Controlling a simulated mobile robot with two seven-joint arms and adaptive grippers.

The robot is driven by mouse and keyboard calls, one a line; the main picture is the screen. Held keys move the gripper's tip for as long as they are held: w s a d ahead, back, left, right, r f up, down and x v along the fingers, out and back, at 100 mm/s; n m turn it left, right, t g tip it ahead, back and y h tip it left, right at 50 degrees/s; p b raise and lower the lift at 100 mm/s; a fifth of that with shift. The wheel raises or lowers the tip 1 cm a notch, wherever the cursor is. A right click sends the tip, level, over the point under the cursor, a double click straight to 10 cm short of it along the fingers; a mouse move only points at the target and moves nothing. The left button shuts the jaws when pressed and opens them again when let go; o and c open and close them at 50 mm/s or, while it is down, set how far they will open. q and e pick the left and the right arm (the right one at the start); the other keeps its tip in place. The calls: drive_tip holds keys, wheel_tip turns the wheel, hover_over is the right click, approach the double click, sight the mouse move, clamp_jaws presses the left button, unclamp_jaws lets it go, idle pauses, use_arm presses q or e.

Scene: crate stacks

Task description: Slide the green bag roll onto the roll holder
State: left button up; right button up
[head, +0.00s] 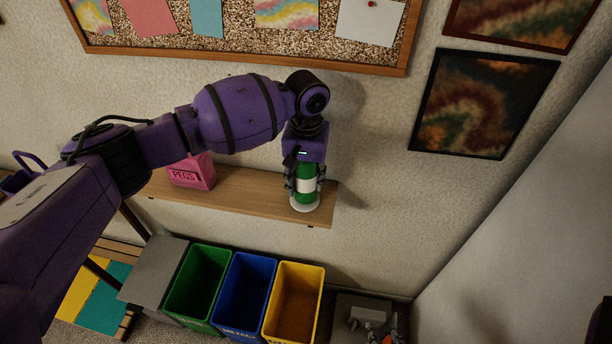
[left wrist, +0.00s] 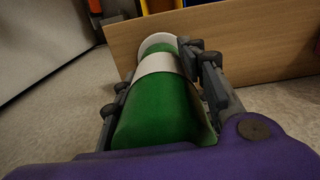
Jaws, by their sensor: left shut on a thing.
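The green bag roll (head: 307,197), with a white band around it, stands upright at the right end of the wooden shelf. My left gripper (head: 305,185) points down and is shut on the roll, with fingers on both sides. In the left wrist view the roll (left wrist: 155,115) lies between the fingers (left wrist: 163,85). The roll holder's white round base (head: 305,207) shows on the shelf right under the roll, and also past the roll's far end in the left wrist view (left wrist: 157,40). The holder's post is not visible. I cannot tell whether the roll touches the base. My right gripper is not in view.
A pink PEGS box (head: 192,172) stands on the wooden shelf (head: 245,190), left of the roll. Green (head: 200,275), blue (head: 250,280) and yellow (head: 295,290) bins stand below. A cork board (head: 250,42) hangs above. The wall is close behind the shelf.

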use_arm(q)
drive_tip(key=shift+f, duration=0.5)
drive_tip(key=o, duration=1.4)
wheel_tip(320, 180, up, 12)
drive_tip(key=shift+r, duration=0.1)
